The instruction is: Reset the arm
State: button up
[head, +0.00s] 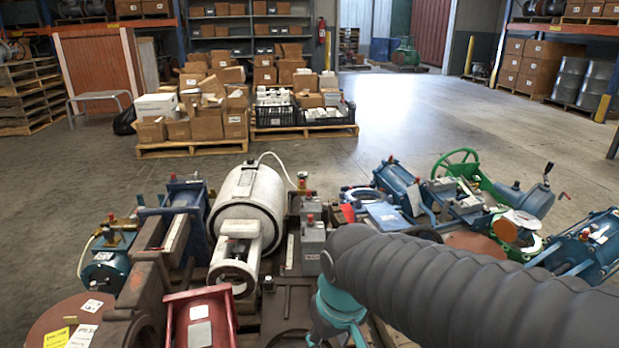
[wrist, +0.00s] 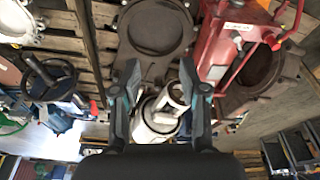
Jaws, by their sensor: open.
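My arm, in a dark ribbed sleeve, reaches in from the right of the head view and bends down at a teal joint. Its end is hidden there below the picture edge. In the wrist view my gripper (wrist: 166,92) has its two dark fingers spread apart with nothing between them. Beyond the fingertips are a dark flat plate with a round opening (wrist: 158,27) and a white cylindrical machine part (wrist: 155,122). The white cylinder (head: 247,200) also shows in the head view, left of my arm.
Machine parts crowd the foreground, including a red box-like part (head: 202,322), a green handwheel (head: 456,166) and a blue cylinder (head: 397,182). Pallets of cardboard boxes (head: 207,120) and black crates (head: 274,115) stand behind. Open concrete floor (head: 420,115) lies at the back right.

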jog(key=s+d+r+m+t+h+p, duration=0.1)
jog(key=s+d+r+m+t+p, duration=0.1)
jog(key=d+r, duration=0.5)
jog(key=s+d+m+t, duration=0.1)
jog(key=s+d+m, duration=0.1)
jog(key=d, duration=0.3)
jog(key=shift+s+d+r+m, duration=0.25)
jog(key=shift+s+m, duration=0.15)
jog(key=shift+s, duration=0.1)
jog(key=shift+d, duration=0.15)
